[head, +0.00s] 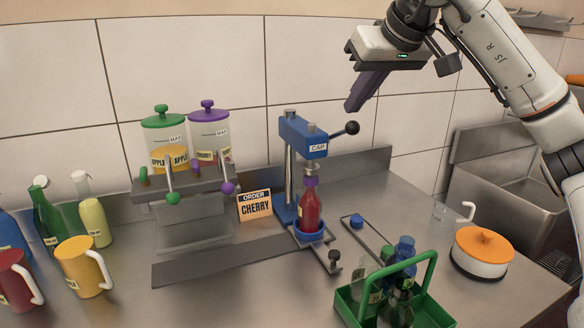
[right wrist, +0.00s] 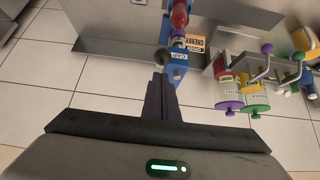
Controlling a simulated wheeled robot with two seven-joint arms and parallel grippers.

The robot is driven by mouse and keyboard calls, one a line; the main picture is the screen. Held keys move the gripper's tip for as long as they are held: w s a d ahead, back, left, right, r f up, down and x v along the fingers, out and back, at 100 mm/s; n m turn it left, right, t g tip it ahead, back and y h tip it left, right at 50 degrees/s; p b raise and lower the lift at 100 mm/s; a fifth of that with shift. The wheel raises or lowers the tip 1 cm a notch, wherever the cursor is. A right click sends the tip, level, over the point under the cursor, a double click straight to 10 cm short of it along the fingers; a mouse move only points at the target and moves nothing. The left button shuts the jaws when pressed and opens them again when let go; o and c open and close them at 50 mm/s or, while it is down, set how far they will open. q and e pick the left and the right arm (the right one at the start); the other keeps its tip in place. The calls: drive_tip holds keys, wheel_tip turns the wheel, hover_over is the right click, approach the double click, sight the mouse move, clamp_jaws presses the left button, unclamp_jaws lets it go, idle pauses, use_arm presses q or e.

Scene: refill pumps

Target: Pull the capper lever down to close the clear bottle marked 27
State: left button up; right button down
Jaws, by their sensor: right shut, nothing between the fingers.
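The blue capper (head: 303,138), labelled CAP, stands on the counter with its black-knobbed lever (head: 352,128) sticking out to the right, slightly raised. A bottle of red liquid (head: 310,212) stands upright in the capper's blue ring holder under the purple-tipped head. I cannot read a number on it. My right gripper (head: 353,105) is shut and empty, its purple fingers just above the lever knob and apart from it. In the right wrist view the fingers (right wrist: 160,88) point toward the knob (right wrist: 162,58), with the capper (right wrist: 178,68) beside it. My left gripper is not in view.
Two dispensers (head: 163,133) and an ORDER CHERRY card (head: 255,205) stand left of the capper. A green crate of bottles (head: 437,310), a white pot with orange lid (head: 482,250) and a sink (head: 500,190) lie to the right. Mugs (head: 80,265) stand front left.

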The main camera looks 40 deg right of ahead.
sight(356, 132)
drive_tip(key=shift+f, duration=0.1)
drive_tip(key=shift+f+b, duration=0.4)
drive_tip(key=shift+f, duration=0.25)
drive_tip(key=shift+s+f+b, duration=0.35)
drive_tip(key=shift+f+b, duration=0.2)
drive_tip(key=shift+f, duration=0.35)
drive_tip(key=shift+a, duration=0.1)
drive_tip(key=shift+s+f+b, duration=0.2)
drive_tip(key=shift+f+b, duration=0.4)
drive_tip(key=shift+f, duration=0.5)
drive_tip(key=shift+s+f+b, duration=0.15)
drive_tip(key=shift+f+b, duration=0.45)
drive_tip(key=shift+f, duration=0.3)
